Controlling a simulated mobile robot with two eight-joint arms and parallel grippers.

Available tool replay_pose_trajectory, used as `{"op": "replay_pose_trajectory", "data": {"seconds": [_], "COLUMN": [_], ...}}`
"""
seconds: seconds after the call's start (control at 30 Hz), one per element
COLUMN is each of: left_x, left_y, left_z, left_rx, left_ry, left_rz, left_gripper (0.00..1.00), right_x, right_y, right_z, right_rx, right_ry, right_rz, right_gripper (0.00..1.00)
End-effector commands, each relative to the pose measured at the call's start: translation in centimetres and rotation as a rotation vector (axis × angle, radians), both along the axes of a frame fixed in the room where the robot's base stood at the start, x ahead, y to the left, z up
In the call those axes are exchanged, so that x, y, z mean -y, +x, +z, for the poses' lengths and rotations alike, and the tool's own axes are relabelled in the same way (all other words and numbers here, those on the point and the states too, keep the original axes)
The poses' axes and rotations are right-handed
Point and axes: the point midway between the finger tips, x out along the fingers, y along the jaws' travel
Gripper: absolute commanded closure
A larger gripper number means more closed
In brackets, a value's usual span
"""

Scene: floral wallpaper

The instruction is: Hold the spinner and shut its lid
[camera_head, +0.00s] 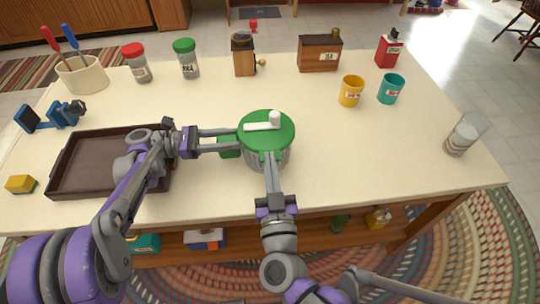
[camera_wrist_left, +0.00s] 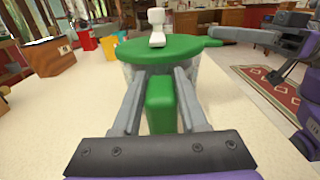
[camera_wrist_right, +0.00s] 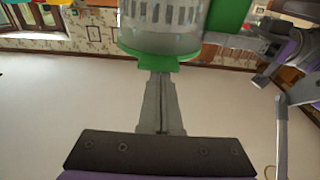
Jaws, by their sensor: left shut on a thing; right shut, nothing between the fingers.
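The spinner (camera_head: 265,155) stands on the table, with a clear slotted body, a green lid (camera_head: 255,130) and a white crank (camera_head: 265,124). Its lid lies over the bowl; I cannot tell if it is fully shut. My left gripper (camera_head: 234,142) is shut on the green side handle (camera_wrist_left: 160,105), a finger on each side. My right gripper (camera_head: 268,158) is shut and empty, its tips at the lid's green front tab (camera_wrist_left: 210,42). In the right wrist view the tips meet the lid edge (camera_wrist_right: 150,62); exact contact is hard to tell.
A dark tray (camera_head: 85,190) lies left of the spinner beneath my left arm. Jars (camera_head: 188,65), a grinder (camera_head: 243,60) and a wooden box (camera_head: 318,55) stand at the back. Yellow (camera_head: 350,93) and teal (camera_head: 390,90) cups stand right. The table's right front is clear.

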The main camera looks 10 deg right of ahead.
Motion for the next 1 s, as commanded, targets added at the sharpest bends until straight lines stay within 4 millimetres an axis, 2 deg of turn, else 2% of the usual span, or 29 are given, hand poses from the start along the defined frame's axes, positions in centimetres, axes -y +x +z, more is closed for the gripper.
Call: {"op": "replay_pose_trajectory", "data": {"seconds": [0.63,0.77,1.0], "left_x": [0.0,0.0,0.0], "left_y": [0.0,0.0,0.0], "left_z": [0.2,0.2,0.1], "left_rx": [-0.002,-0.001,-0.001], "left_ry": [-0.006,-0.005,-0.004], "left_rz": [0.0,0.0,0.0], "left_gripper": [1.0,1.0,1.0], "right_x": [0.0,0.0,0.0], "right_y": [0.0,-0.1,-0.4], "right_z": [-0.1,0.9,3.9], "right_rx": [-0.003,-0.002,-0.001], "right_ry": [0.002,0.002,0.002], "right_rz": [0.001,0.001,0.002], "right_gripper": [1.0,1.0,1.0]}}
